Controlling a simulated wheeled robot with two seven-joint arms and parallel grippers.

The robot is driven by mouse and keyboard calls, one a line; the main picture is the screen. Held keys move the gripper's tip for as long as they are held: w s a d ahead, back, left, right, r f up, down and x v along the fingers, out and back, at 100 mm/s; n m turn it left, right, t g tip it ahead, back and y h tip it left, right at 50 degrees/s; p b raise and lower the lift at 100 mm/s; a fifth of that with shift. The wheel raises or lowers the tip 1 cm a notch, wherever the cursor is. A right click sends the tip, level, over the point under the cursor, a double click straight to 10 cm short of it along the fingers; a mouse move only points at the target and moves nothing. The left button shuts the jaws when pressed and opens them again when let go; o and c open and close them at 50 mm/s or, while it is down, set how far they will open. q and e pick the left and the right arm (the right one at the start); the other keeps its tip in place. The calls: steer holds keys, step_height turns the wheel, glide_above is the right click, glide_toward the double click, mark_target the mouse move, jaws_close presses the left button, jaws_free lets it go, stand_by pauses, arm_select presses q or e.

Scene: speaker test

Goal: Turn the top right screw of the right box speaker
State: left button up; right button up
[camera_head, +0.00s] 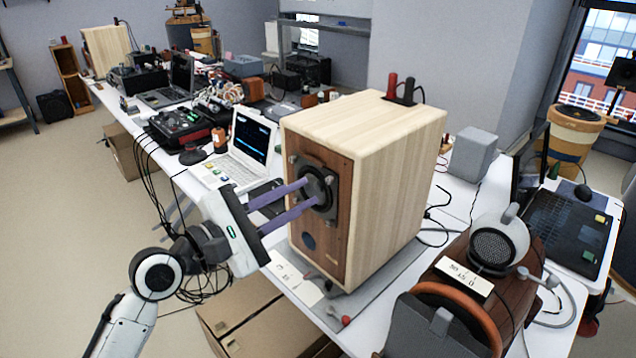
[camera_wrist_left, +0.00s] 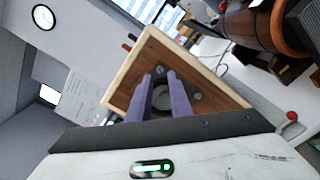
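The right box speaker (camera_head: 385,190) is a pale wooden cabinet with a brown front, standing upright on the table. Its round black driver (camera_head: 318,188) sits in a dark square mount with screws at the corners. One screw (camera_wrist_left: 193,97) shows right of the fingers in the left wrist view, and another (camera_wrist_left: 160,69) shows near the fingertips. My left gripper (camera_head: 312,193) points at the driver, its two purple fingers apart with a gap between them. The tips overlap the driver in view; I cannot tell whether they touch. My right gripper is not in view.
Red and black plugs (camera_head: 399,88) stand on the speaker's top. A white laptop (camera_head: 243,150) is to its left. A brown wooden device with a white round grille (camera_head: 492,248) is at the right. A small red-tipped tool (camera_head: 338,316) lies near the front edge.

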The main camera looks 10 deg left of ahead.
mark_target(328, 180)
arm_select(q)
steer(key=x, duration=0.5)
jaws_close()
